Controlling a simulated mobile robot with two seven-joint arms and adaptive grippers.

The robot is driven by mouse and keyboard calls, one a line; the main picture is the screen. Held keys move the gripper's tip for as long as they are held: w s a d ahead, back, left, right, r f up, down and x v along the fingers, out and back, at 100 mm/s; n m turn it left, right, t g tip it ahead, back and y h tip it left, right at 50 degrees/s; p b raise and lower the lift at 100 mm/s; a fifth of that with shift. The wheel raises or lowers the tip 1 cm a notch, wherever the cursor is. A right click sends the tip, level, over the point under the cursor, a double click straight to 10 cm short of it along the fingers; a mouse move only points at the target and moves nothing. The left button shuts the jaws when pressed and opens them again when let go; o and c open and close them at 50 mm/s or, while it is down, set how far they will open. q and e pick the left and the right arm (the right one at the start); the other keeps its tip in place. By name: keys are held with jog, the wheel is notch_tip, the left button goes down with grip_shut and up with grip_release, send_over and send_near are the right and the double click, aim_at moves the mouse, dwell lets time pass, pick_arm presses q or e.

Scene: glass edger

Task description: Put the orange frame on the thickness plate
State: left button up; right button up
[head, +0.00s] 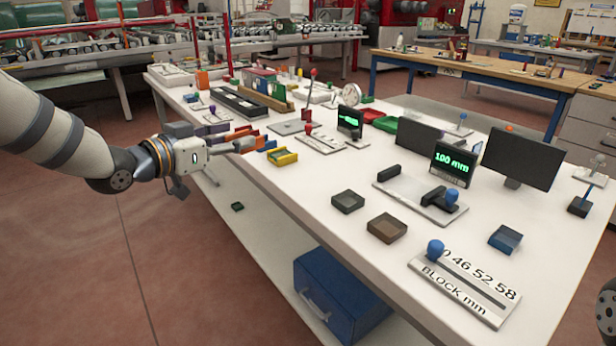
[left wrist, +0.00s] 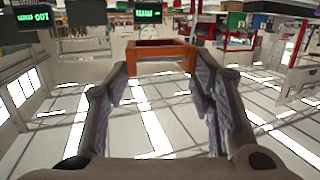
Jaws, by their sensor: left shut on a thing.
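The orange frame (left wrist: 160,68) is an open rectangle held between the two fingertips of my left gripper (left wrist: 158,72) in the left wrist view. In the head view my left gripper (head: 246,145) is at the left edge of the white table, by a row of small coloured trays, and the frame is hard to separate from them. Two grey plates could be the thickness plate: one with a red knob (head: 322,140) beside a small green display, and a larger one with black blocks (head: 408,190) beside the 100 mm display. I cannot tell which. My right gripper is out of view.
A yellow tray (head: 283,157) lies just right of my left gripper. Dark blocks (head: 347,201), a brown block (head: 386,228) and a lettered block gauge (head: 464,288) lie nearer the front. The table's left front strip is clear. A monitor (head: 522,157) stands at right.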

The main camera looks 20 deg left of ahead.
pick_arm(q)
jog(key=shift+n+y, duration=0.5)
jog(key=shift+y, duration=0.2)
jog(key=w+r, duration=0.1)
jog(key=w+a+r, duration=0.1)
jog(key=r, duration=0.1)
jog(key=shift+a+r, duration=0.1)
jog(key=shift+r, duration=0.1)
jog(key=w+d+f+b, duration=0.1)
jog(key=w+d+f, duration=0.3)
jog(key=d, duration=0.3)
jog(key=b, duration=0.1)
send_over(300, 181)
jog(key=f, duration=0.5)
jog(key=shift+s+a+f, duration=0.1)
jog(key=shift+a+f, duration=0.1)
jog(key=shift+a, duration=0.2)
jog(key=shift+w+d+f, duration=0.1)
jog(key=shift+d+f, duration=0.1)
jog(key=shift+f, duration=0.65)
jog(key=shift+w+d+f, duration=0.1)
jog(key=shift+d+f, duration=0.1)
jog(key=shift+f, duration=0.6)
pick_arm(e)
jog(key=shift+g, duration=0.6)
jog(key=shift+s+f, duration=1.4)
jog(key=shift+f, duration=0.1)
pick_arm(q)
jog(key=shift+f, duration=0.2)
jog(key=o, duration=1.2)
